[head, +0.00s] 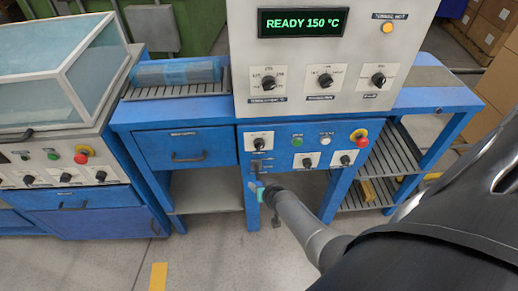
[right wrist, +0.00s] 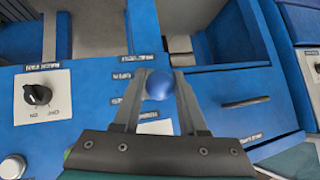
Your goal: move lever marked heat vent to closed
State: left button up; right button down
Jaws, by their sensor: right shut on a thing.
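A lever with a round blue knob (right wrist: 159,85) stands out from the blue front panel (head: 225,133) of the machine. In the right wrist view the knob sits between the two fingers of my right gripper (right wrist: 160,78), which is shut on it. In the head view my right gripper (head: 259,184) is at the lower left of the control panel, in front of the lever's place, and hides most of the lever. Small labels (right wrist: 121,76) beside the lever are too blurred to read, so I cannot tell its marked position. My left gripper is not in view.
A display (head: 303,22) reads READY 150 °C. Several black rotary knobs, a green button (head: 297,142) and a red emergency stop (head: 359,137) are near the gripper. A drawer (head: 186,148) is to the left. A grated shelf (head: 380,170) is to the right.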

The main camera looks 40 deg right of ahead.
aim_at(259, 181)
jog(key=shift+w+d+r+g+y+p, duration=0.1)
jog(key=shift+w+r+g+y+p, duration=0.2)
jog(key=shift+r+p, duration=0.35)
jog(key=shift+w+d+r+g+p, duration=0.1)
jog(key=shift+r+g+p, duration=0.3)
jog(key=shift+r+p, duration=0.25)
jog(key=shift+w+d+r, duration=0.15)
jog(key=shift+w+r, duration=0.05)
jog(key=shift+w+d+r+p, duration=0.1)
jog(key=shift+w+r+p, duration=0.05)
jog(key=shift+r+p, duration=0.2)
jog(key=shift+w+r, duration=0.1)
jog(key=c, duration=0.9)
grip_release()
jog(key=o, duration=0.4)
jog(key=shift+o, duration=0.2)
jog(key=shift+s+f, duration=0.2)
